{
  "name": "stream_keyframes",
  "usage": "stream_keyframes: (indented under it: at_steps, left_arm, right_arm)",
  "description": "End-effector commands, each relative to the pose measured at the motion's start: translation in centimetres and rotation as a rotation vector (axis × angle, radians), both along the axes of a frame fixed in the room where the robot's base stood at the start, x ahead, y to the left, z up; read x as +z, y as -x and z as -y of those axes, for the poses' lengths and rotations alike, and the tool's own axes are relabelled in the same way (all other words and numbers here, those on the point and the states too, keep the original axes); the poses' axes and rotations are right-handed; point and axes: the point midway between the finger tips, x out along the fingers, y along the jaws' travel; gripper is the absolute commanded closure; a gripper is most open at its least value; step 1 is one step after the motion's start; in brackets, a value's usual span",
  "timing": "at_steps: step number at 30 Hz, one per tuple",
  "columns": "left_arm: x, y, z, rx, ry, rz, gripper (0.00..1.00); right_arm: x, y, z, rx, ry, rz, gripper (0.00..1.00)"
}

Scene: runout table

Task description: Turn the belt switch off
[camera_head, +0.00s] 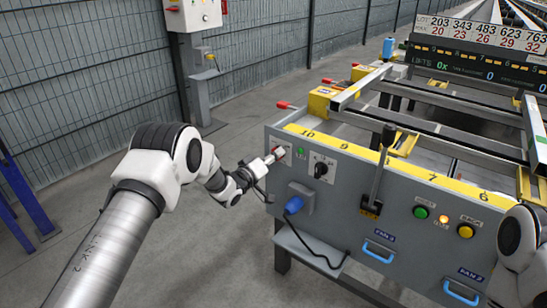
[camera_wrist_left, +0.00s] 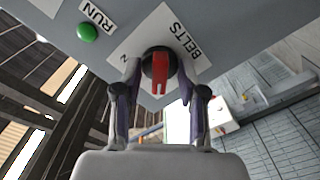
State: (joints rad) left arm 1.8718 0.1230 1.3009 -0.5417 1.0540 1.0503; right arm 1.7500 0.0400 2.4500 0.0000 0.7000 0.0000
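The belt switch (camera_wrist_left: 160,70) is a round black knob with a red handle on a white plate marked BELTS. In the left wrist view its red handle points down the picture, and part of the plate's lettering is hidden. My left gripper (camera_wrist_left: 158,92) is open, with one finger on each side of the knob and a gap to the red handle. In the head view my left gripper (camera_head: 271,160) is at the left end of the grey panel (camera_head: 345,215), in front of the red of the switch (camera_head: 279,152). My right gripper is not in view.
A green RUN lamp (camera_wrist_left: 87,32) is beside the switch plate. Another black rotary knob (camera_head: 321,169) is to the right on the panel. A black lever (camera_head: 379,170), blue handles (camera_head: 379,252) and a blue plug (camera_head: 293,205) with a cable stick out.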

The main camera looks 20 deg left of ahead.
Motion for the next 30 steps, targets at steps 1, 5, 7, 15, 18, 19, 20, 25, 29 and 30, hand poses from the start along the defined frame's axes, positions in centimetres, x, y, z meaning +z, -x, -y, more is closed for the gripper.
stream_keyframes:
  at_steps: [1, 5, 7, 15, 18, 19, 20, 25, 29, 30]
  left_arm:
    - [0.0, 0.0, 0.0, 0.000, 0.000, 0.000, 0.59]
    - [0.0, 0.1, 0.0, 0.000, 0.000, -0.001, 0.59]
    - [-0.1, 0.4, -0.2, 0.000, -0.001, -0.003, 0.59]
    - [0.0, 5.7, -2.2, 0.003, 0.003, -0.004, 0.59]
    - [0.0, 8.1, -3.1, 0.002, 0.002, -0.003, 0.59]
    - [0.0, 8.8, -3.2, 0.002, 0.003, -0.003, 0.59]
    - [-0.1, 9.3, -3.5, 0.003, 0.003, -0.003, 0.59]
    - [0.0, 11.1, -4.1, 0.001, 0.000, 0.001, 0.59]
    - [0.0, 11.3, -4.1, 0.000, -0.001, 0.000, 0.59]
    - [0.0, 11.3, -4.1, 0.000, -0.001, 0.000, 0.59]
  right_arm:
    - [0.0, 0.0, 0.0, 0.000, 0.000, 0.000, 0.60]
    - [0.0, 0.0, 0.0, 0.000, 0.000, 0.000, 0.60]
    - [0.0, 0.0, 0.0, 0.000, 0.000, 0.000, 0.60]
    - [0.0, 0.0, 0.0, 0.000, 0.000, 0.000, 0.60]
    - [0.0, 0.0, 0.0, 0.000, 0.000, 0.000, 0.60]
    - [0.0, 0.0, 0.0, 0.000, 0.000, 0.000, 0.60]
    - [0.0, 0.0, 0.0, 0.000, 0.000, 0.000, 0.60]
    - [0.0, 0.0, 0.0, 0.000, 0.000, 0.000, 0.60]
    - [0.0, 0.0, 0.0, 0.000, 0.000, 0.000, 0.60]
    - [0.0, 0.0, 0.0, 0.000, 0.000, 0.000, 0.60]
